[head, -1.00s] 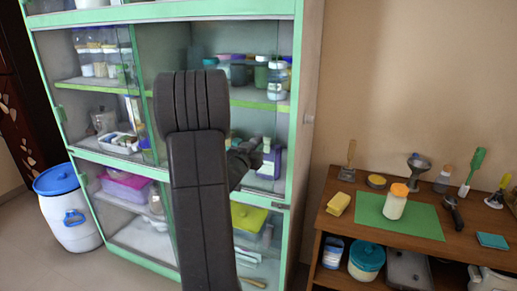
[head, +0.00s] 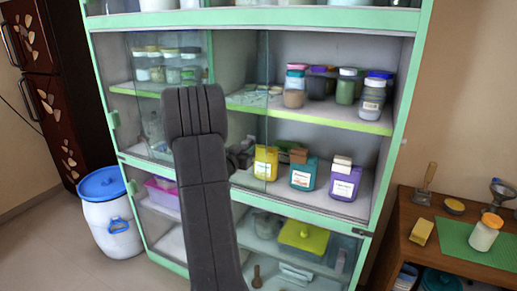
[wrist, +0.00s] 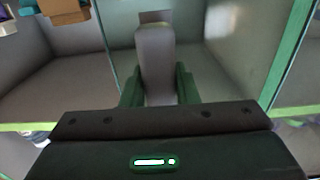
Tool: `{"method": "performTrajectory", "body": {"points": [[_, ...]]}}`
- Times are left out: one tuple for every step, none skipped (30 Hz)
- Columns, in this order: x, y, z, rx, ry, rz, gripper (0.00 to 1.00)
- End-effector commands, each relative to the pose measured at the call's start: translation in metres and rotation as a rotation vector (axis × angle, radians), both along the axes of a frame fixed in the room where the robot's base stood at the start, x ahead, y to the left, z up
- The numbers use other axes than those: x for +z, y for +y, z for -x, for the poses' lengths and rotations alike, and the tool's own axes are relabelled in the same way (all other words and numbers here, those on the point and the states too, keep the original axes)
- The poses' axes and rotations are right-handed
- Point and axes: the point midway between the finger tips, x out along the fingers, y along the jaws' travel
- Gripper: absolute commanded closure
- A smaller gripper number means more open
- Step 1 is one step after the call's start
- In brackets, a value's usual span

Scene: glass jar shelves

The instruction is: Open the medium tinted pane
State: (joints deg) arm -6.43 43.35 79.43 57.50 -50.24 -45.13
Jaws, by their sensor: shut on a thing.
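The green-framed cabinet (head: 415,60) has sliding glass panes. A lightly tinted pane (head: 246,62) ends in an upright edge left of the yellow container; its extent is partly hidden by my arm. To the right of that edge the shelves look uncovered. My gripper (head: 243,155) is mostly behind my arm in the head view, left of the yellow container. In the wrist view my gripper (wrist: 158,88) is shut on a grey upright handle (wrist: 155,52), which appears to belong to the pane.
Jars (head: 346,88) stand on the upper shelf. A yellow container (head: 265,162), a teal container (head: 303,173) and a purple container (head: 345,182) stand below. A side table (head: 412,205) is at the right. A white barrel (head: 110,222) stands on the left.

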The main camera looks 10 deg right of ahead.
Motion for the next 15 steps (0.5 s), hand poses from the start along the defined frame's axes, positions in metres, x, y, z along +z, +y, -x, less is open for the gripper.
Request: {"method": "performTrajectory", "body": {"points": [[0.004,0.011,-0.007,0.004,0.001,0.001,1.0],[0.004,0.017,-0.011,0.004,0.0,0.0,1.0],[0.003,0.024,-0.016,0.005,0.001,0.0,1.0],[0.003,0.028,-0.019,0.004,0.001,0.0,1.0],[0.003,0.032,-0.022,0.003,0.001,0.0,1.0],[0.002,0.038,-0.025,0.004,0.001,0.0,1.0],[0.003,0.041,-0.028,0.004,0.0,0.0,1.0],[0.003,0.044,-0.029,0.003,0.0,0.0,1.0],[0.002,0.047,-0.032,0.002,0.001,0.0,1.0],[0.002,0.05,-0.033,0.001,0.001,0.0,1.0],[0.001,0.052,-0.035,0.001,0.001,0.001,1.0],[0.001,0.054,-0.036,0.001,0.001,0.001,1.0],[0.001,0.055,-0.037,0.001,0.001,0.001,1.0],[0.001,0.056,-0.038,0.001,0.001,0.001,1.0],[0.001,0.057,-0.038,0.001,0.0,0.0,1.0]]}}
